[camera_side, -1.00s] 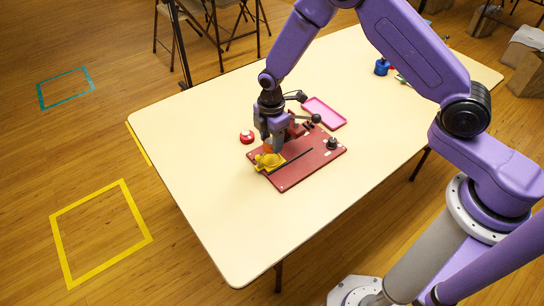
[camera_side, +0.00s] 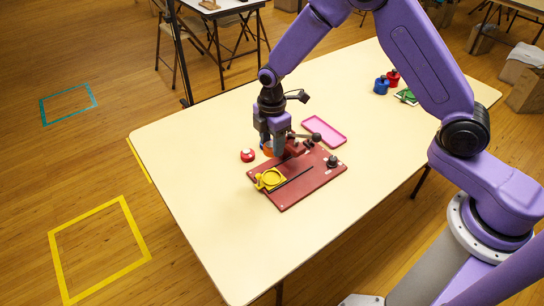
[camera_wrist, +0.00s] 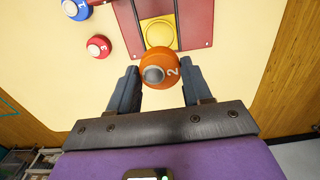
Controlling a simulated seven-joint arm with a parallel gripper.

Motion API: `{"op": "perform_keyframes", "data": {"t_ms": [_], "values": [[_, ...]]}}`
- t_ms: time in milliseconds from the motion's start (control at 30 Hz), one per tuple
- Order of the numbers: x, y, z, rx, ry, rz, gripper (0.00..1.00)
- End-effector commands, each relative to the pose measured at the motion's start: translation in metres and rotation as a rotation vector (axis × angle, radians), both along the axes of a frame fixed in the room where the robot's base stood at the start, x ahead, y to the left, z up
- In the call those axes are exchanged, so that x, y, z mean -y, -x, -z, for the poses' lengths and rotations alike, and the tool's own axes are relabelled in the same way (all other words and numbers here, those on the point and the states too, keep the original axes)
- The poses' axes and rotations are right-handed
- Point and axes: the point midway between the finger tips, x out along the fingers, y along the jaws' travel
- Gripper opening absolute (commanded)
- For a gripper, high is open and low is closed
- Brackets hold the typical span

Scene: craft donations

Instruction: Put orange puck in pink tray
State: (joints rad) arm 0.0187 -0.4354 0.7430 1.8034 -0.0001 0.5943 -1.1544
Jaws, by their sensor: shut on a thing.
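The orange puck (camera_wrist: 160,66), marked 2, is held between the two fingers of my gripper (camera_wrist: 157,86) in the wrist view. In the side view a sliver of the puck (camera_side: 267,150) shows beside my gripper (camera_side: 272,151), raised just behind the yellow holder. The pink tray (camera_side: 332,138) lies flat and empty on the table, behind and to the right of my gripper. It is not in the wrist view.
The red board (camera_side: 300,192) carries a yellow holder (camera_side: 270,179), now empty, a dark rod and a black knob (camera_side: 332,161). A red puck (camera_side: 248,155) is left of my gripper. A blue puck (camera_wrist: 75,8) shows in the wrist view. Blue and red items (camera_side: 381,85) stand far right.

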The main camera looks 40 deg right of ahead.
Motion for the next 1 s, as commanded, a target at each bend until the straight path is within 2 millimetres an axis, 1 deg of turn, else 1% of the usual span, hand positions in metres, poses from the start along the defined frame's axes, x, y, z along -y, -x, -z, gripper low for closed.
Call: {"op": "perform_keyframes", "data": {"t_ms": [33,100,300,367,400,567,667,767,867,900,1000], "values": [[-0.001,-0.001,-0.013,0.005,-0.002,0.000,0.30],[-0.001,-0.001,-0.030,0.006,-0.002,0.000,0.30],[0.000,-0.001,-0.070,0.004,-0.002,0.000,0.30],[0.003,-0.002,-0.078,0.002,-0.001,0.002,0.30],[0.013,-0.007,-0.075,-0.001,0.001,0.005,0.30],[0.044,-0.023,-0.075,-0.001,0.000,0.006,0.30],[0.069,-0.034,-0.075,-0.001,0.000,0.007,0.30],[0.103,-0.046,-0.074,0.000,0.000,0.010,0.30],[0.142,-0.057,-0.075,0.001,0.000,0.011,0.30],[0.158,-0.061,-0.074,0.001,0.000,0.011,0.30],[0.195,-0.067,-0.074,0.000,0.000,0.008,0.30]]}}
